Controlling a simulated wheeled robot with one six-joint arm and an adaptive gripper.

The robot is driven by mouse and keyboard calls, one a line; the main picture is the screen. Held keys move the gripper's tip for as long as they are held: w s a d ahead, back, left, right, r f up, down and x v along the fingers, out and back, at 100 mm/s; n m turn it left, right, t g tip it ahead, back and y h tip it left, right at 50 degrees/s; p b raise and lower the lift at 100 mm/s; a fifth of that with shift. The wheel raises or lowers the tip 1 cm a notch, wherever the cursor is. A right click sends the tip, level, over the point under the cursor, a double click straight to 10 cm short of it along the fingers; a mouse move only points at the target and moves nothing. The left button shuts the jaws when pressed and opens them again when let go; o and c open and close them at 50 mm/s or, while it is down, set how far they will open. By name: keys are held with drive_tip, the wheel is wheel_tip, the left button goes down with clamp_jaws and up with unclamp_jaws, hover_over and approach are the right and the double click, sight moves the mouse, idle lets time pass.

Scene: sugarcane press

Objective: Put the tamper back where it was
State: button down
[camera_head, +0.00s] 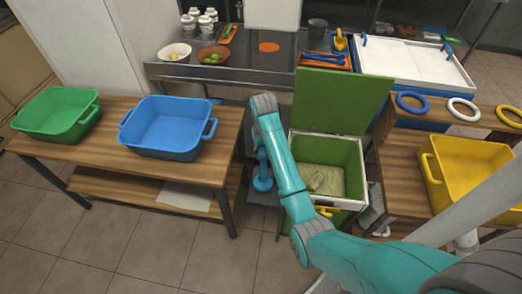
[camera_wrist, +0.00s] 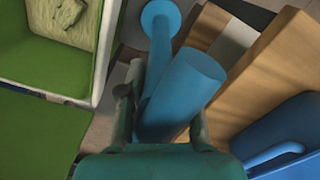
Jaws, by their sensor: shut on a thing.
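The blue tamper (camera_head: 262,181) hangs or stands upright in the gap between the left wooden table and the open green press box (camera_head: 345,170), with its round foot low. In the wrist view the tamper (camera_wrist: 193,82) fills the middle, its thick handle end near the camera and its foot at the top. My gripper (camera_wrist: 165,115) is shut on the tamper, one finger on each side. In the head view my teal arm hides most of the gripper and the tamper's upper part. I cannot tell whether the foot touches a surface.
The left table (camera_head: 120,150) bears a green tub (camera_head: 58,114) and a blue tub (camera_head: 168,127), close left of the tamper. The box's green lid (camera_head: 340,100) stands raised. A yellow tub (camera_head: 470,170) sits on the right table. A steel counter (camera_head: 215,72) runs behind.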

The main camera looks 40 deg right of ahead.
drive_tip(key=shift+f, duration=0.65)
drive_tip(key=c, duration=0.8)
unclamp_jaws()
drive_tip(key=shift+f, duration=0.15)
